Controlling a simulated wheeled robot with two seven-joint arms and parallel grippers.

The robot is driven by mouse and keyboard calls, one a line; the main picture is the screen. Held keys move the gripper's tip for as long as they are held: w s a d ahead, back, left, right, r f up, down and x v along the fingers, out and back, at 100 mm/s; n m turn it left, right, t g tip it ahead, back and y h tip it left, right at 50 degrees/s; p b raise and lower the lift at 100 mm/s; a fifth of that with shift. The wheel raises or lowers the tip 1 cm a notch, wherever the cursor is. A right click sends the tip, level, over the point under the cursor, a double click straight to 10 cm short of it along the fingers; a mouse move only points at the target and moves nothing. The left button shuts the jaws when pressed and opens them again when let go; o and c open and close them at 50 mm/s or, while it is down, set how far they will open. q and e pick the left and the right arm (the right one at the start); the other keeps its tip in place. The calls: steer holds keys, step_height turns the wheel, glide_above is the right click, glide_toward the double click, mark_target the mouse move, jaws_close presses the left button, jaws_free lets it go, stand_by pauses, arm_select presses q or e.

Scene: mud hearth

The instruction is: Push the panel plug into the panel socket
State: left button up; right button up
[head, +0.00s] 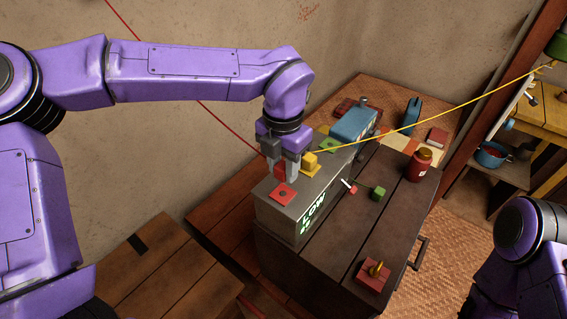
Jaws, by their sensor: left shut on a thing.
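My left gripper (281,174) points down over the grey box with a lit green "LOW" display (259,207). It is shut on a small red plug (280,171), which looks like the panel plug. A red cable (205,107) runs from the upper left of the wall down to this plug. A flat red socket plate (284,194) with a dark centre lies on the box top, just in front of the gripper. The plug appears just behind and above this plate; I cannot tell whether it touches anything. My right gripper is out of view.
A yellow plug (310,160) with a yellow cable (440,108) sits beside the gripper. A green plate (329,145) and a blue box (354,124) lie behind.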

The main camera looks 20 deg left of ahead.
mark_target(283, 177)
arm_select(q)
step_height(283, 177, down, 3)
steer(key=shift+s+b, duration=0.15)
steer(key=shift+b, duration=1.05)
steer(key=shift+f+b, duration=0.7)
steer(key=shift+f, duration=0.1)
steer(key=shift+r, duration=0.1)
steer(key=shift+p, duration=0.75)
steer(key=shift+f+b, duration=0.35)
steer(key=shift+f, duration=0.25)
steer(key=o, duration=1.1)
